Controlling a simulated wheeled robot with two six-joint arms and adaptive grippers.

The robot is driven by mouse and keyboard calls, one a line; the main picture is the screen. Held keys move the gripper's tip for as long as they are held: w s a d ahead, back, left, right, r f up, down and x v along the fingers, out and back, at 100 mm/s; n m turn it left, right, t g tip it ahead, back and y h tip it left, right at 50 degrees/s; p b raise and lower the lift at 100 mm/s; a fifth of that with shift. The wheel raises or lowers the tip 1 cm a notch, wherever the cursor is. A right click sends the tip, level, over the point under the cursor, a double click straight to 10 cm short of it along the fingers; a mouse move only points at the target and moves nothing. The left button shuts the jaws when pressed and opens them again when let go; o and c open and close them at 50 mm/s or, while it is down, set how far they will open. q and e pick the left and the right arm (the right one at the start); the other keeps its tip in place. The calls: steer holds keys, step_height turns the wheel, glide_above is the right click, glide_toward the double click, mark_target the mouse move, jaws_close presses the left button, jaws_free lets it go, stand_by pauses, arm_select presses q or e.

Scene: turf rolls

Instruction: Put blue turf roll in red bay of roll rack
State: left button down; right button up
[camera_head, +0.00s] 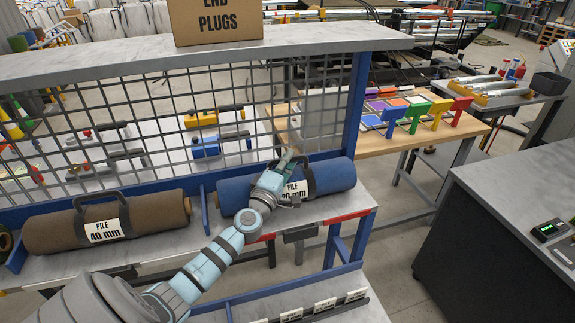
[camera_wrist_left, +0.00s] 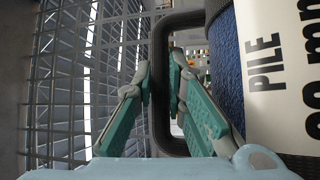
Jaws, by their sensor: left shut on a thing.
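The blue turf roll (camera_head: 334,174) lies lengthwise on the roll rack's shelf, at its right end. Its white label reads PILE, with the number partly covered. The red strip (camera_head: 348,216) on the shelf's front edge marks the red bay, and the roll lies behind it. My left gripper (camera_head: 287,165) is at the roll's dark handle. In the left wrist view the left gripper (camera_wrist_left: 160,72) has its fingers on either side of one bar of the handle (camera_wrist_left: 160,120), shut on it. Whether the roll touches the shelf is hard to tell. My right gripper is out of view.
A brown turf roll (camera_head: 155,220) labelled 40 mm lies left of a blue divider (camera_head: 204,209). A wire mesh (camera_head: 150,110) stands behind the rolls. A cardboard box (camera_head: 216,20) sits on the top board. A blue end post (camera_head: 357,100) stands close right.

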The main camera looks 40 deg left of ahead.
arm_select(q)
steer(key=c, duration=1.6)
jaws_free()
steer(key=shift+c, duration=0.2)
steer(key=shift+s+r, duration=0.1)
steer(key=shift+r, duration=0.1)
steer(key=shift+s+d, duration=0.1)
steer(key=shift+s, duration=0.15)
steer(key=v, duration=1.1)
steer(key=shift+s, duration=0.25)
